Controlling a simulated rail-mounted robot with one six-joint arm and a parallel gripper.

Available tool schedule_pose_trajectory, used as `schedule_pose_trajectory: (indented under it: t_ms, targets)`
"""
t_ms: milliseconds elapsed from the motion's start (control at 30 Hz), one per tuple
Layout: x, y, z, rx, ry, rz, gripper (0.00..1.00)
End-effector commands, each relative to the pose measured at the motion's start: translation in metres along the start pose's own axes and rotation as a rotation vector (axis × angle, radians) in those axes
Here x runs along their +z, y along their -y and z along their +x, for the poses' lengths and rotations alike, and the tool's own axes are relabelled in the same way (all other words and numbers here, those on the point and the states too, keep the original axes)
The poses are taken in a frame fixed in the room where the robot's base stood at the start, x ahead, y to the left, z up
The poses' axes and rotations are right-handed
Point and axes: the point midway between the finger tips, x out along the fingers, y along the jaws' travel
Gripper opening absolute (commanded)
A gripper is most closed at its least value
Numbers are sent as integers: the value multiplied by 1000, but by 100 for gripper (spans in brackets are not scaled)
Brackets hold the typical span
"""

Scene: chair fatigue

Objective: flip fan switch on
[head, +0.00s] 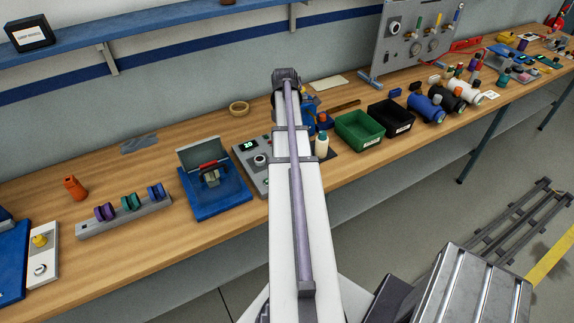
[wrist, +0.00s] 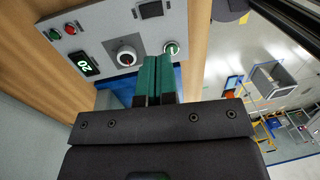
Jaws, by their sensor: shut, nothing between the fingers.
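A grey control panel (wrist: 95,25) shows in the wrist view, with a lit green display (wrist: 83,64), a large round dial (wrist: 127,56), a small round knob with a green mark (wrist: 171,48) and a black rectangle (wrist: 150,10). I cannot read which control is the fan switch. My gripper (wrist: 157,58) is shut and empty, its teal fingertips between the dial and the small knob in the picture; contact cannot be told. In the head view the grey panel (head: 247,150) stands partly behind my arm, and my gripper is hidden.
A blue tray with a raised grey lid (head: 203,150) stands left of the panel. A white bottle (head: 322,145), a green bin (head: 360,130) and a black bin (head: 391,117) are to the right. The wooden bench (head: 130,255) is clear along its front left.

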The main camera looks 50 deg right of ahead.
Motion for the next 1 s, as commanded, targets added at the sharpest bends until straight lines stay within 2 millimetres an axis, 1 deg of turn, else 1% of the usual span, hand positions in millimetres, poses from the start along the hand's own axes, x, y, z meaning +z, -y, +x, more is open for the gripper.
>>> schedule_pose_trajectory:
  t_ms: [133,267,367,700,800,900,1000]
  targets:
    - [-1,0,4,0,0,0,0]
    - [-1,0,19,0,0,0,0]
    - [-1,-1,38,0,0,0,0]
    - [-1,-1,115,0,0,0,0]
    - [-1,-1,132,0,0,0,0]
    - [-1,-1,141,0,0,0,0]
    - [-1,0,142,0,0,0,0]
